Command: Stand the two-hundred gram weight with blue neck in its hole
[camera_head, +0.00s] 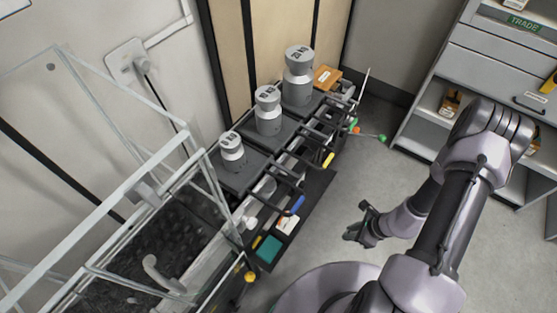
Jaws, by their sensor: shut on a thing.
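My gripper (358,228) hangs over the open floor, to the right of the dark ledge and well apart from it. It is small and dark in this view. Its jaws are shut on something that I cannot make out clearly. I cannot pick out the two-hundred gram weight with blue neck for certain, nor its hole. Three grey knobbed weights stand upright on dark platforms along the wall: a small one (232,152), a middle one (268,112) and a large one (298,80).
A dark ledge (318,190) below the platforms holds a blue item (297,204), a yellow item (328,160) and a teal block (268,249). A clear-walled case (110,193) stands at the left. Grey shelves (420,135) stand at the right.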

